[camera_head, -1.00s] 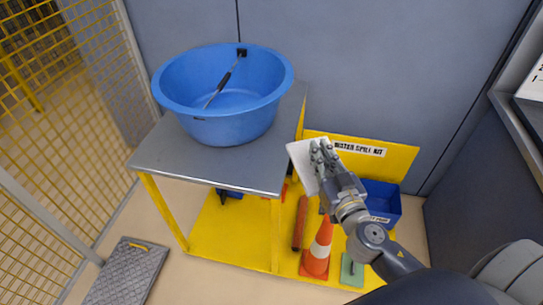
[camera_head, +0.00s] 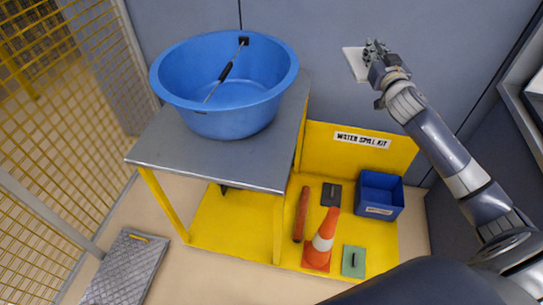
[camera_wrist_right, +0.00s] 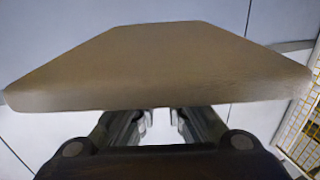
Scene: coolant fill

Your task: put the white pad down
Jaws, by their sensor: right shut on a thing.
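The white pad (camera_head: 354,64) is up in the air in front of the grey wall, above and behind the yellow spill-kit station. My right gripper (camera_head: 372,54) is shut on the white pad. In the right wrist view the pad (camera_wrist_right: 160,65) spans most of the picture, shaded brownish, and the right gripper's fingers (camera_wrist_right: 160,125) reach its near edge. The fingers' contact with the pad is partly hidden behind it. My left gripper is not in view.
A blue tub (camera_head: 225,118) with a dark-handled tool stands on the grey table (camera_head: 215,165). The yellow spill-kit base (camera_head: 340,230) carries a blue bin (camera_head: 380,195), an orange cone (camera_head: 320,240), a green pad (camera_head: 354,262), a dark pad (camera_head: 331,194) and a red roll (camera_head: 301,214).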

